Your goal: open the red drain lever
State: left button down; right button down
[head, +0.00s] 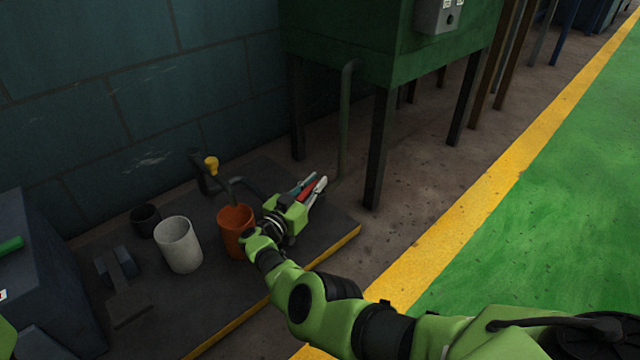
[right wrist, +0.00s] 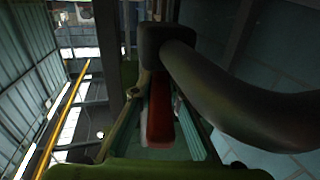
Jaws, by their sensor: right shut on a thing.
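The red drain lever (right wrist: 159,112) shows in the right wrist view as a red bar between the fingers of my right gripper (right wrist: 160,135). In the head view my right gripper (head: 308,190) is at the right end of the dark platform, shut on the lever, with a strip of red (head: 306,195) showing between its grey fingers. The lever's mounting is mostly hidden in the head view. In the right wrist view a thick dark pipe (right wrist: 230,95) curves close beside the lever. My left gripper is not in view.
An orange bucket (head: 235,219), a white bucket (head: 178,246) and a small black pot (head: 145,219) stand on the dark platform (head: 330,228) left of my right gripper. A yellow-knobbed lever (head: 211,165) rises behind them. A green tank (head: 350,40) on dark legs stands behind.

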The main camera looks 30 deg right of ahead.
dwell(0.5)
jog(key=c, duration=2)
grip_release()
jog(key=shift+o, duration=0.2)
jog(key=shift+d, duration=0.1)
